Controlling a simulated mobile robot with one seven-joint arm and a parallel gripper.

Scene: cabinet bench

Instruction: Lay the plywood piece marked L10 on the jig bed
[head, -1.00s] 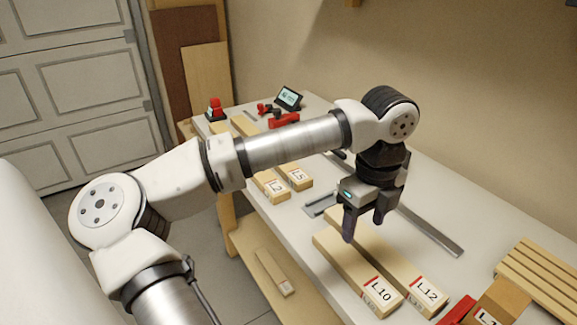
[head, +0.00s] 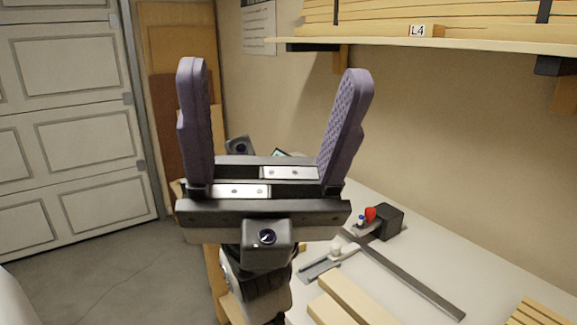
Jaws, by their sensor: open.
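My gripper (head: 275,72) is large and close to the camera, with its two purple fingers pointing up. It is open and nothing is between the fingers. Two plywood pieces lie side by side on the bench at the bottom edge, cut off by the frame, with their labels out of view. By its place, the left one (head: 322,311) is the piece marked L10, and the right one is L12 (head: 352,298). Behind them are a grey metal plate (head: 320,268) and a long dark rail (head: 415,278). I cannot tell which part is the jig bed.
A black block with a red knob (head: 385,222) stands at the rail's far end. A wall shelf (head: 470,45) holds long boards and an L4 label above the bench. Slats (head: 540,312) lie at the lower right. Bench between rail and wall is mostly clear.

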